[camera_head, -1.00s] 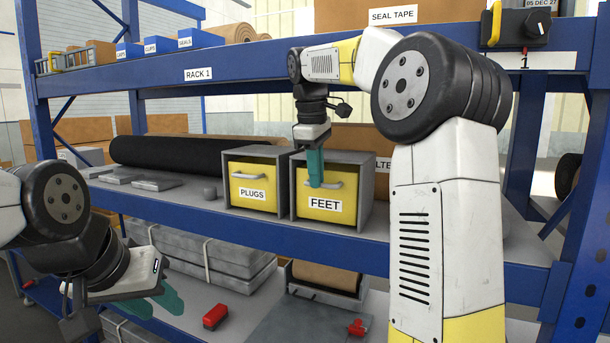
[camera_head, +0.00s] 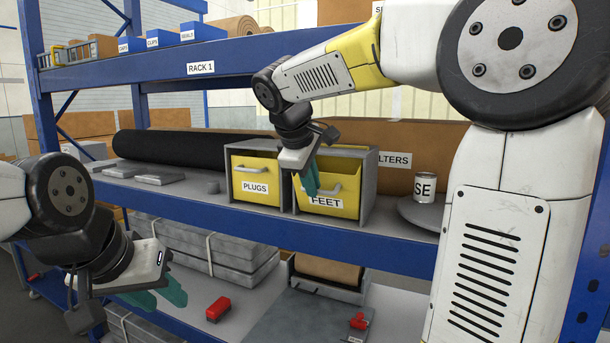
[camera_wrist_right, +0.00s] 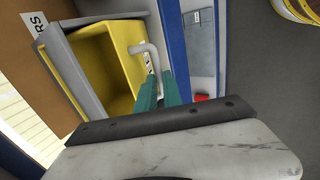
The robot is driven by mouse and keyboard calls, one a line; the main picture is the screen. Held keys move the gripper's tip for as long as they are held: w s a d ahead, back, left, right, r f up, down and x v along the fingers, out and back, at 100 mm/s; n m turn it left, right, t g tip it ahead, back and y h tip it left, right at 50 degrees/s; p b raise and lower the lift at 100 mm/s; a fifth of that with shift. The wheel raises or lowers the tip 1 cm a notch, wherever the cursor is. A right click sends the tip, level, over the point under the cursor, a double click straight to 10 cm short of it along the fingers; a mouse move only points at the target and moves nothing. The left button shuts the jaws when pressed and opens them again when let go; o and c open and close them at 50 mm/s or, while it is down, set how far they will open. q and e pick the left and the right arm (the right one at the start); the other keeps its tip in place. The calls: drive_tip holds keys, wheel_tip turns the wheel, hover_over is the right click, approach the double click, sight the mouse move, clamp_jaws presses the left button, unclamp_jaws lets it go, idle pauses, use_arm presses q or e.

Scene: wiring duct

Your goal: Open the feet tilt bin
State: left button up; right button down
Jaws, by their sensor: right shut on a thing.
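The yellow feet tilt bin (camera_head: 330,200) sits in a grey housing (camera_head: 368,190) on the middle shelf. Its front is tilted outward at the top, and the right wrist view looks into its yellow inside (camera_wrist_right: 108,62), where I see no contents. My right gripper (camera_head: 311,190) is shut on the bin's light handle (camera_head: 324,190); the green fingers also meet the handle (camera_wrist_right: 145,48) in the right wrist view. My left gripper (camera_head: 165,295) hangs at the lower left, in front of the rack and away from the bin; its green fingers look apart, with nothing between them.
The closed plugs bin (camera_head: 255,187) stands directly left. A can (camera_head: 425,188) stands on a grey round plate (camera_head: 420,212) to the right. A black roll (camera_head: 175,146) lies at left. Red items (camera_head: 218,309) lie on the lower shelf.

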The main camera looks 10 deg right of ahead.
drive_tip(key=shift+s+a+f, duration=0.35)
drive_tip(key=shift+s+f, duration=0.15)
drive_tip(key=shift+f, duration=0.2)
drive_tip(key=shift+s+a+f, duration=0.3)
drive_tip(key=shift+s+f, duration=0.2)
drive_tip(key=shift+f, duration=0.2)
drive_tip(key=shift+f, duration=0.15)
drive_tip(key=c, duration=1.8)
unclamp_jaws()
drive_tip(key=shift+s, duration=0.1)
drive_tip(key=shift+o, duration=0.2)
drive_tip(key=shift+r, duration=0.2)
drive_tip(key=v, duration=0.7)
drive_tip(key=shift+a+r, duration=0.15)
drive_tip(key=shift+r, duration=0.15)
drive_tip(key=shift+s, duration=0.1)
